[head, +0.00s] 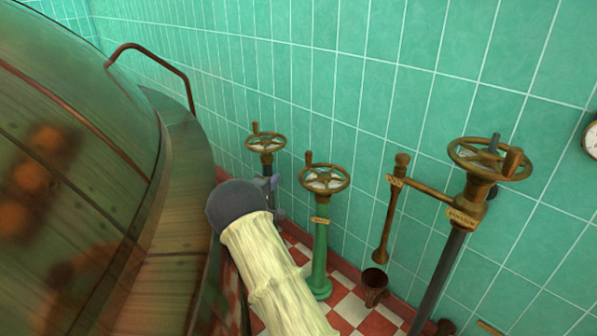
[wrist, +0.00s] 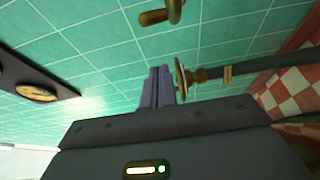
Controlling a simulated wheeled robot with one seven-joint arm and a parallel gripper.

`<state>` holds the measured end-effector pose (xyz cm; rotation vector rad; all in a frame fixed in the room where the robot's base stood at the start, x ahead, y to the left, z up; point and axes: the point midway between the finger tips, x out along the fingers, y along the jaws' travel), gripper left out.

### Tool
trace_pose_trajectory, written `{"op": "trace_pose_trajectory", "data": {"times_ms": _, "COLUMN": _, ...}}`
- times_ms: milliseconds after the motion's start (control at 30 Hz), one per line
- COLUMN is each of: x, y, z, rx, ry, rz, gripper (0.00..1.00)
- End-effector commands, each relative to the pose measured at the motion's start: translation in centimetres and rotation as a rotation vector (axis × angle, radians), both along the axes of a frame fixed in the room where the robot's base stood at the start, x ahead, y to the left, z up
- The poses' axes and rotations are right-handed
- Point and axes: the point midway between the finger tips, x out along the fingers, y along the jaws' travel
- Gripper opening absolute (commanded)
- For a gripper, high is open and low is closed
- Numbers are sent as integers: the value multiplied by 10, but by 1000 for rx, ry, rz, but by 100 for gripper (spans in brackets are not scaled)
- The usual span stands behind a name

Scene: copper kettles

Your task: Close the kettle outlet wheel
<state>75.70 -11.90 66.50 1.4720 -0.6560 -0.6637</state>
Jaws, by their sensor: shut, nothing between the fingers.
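Three handwheels on posts stand along the wall in the head view. One brass wheel (head: 265,142) is at the back, one with a knob is on a green post (head: 320,262), and a larger brass wheel (head: 489,158) is at the right. Their name plates are too small to read, so I cannot tell which is the outlet wheel. My gripper (head: 274,183) is partly hidden behind my arm, between the back wheel and the green post's wheel (head: 325,179). In the wrist view my gripper (wrist: 158,70) is shut and empty, close beside an edge-on wheel (wrist: 180,78); contact is unclear.
The large kettle (head: 70,170) with a curved rail (head: 150,58) fills the left. A lever on a bracket (head: 390,215) and a small bucket (head: 374,286) are near the right post. A dark panel with a gauge (wrist: 35,92) shows in the wrist view.

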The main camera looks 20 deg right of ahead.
Motion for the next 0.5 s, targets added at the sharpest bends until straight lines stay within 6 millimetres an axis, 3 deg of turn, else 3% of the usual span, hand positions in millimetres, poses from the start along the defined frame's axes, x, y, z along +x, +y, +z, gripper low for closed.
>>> {"op": "trace_pose_trajectory", "data": {"times_ms": 500, "x": 8, "y": -8, "z": -1, "rx": -6, "ry": -4, "rz": 4, "gripper": 0}}
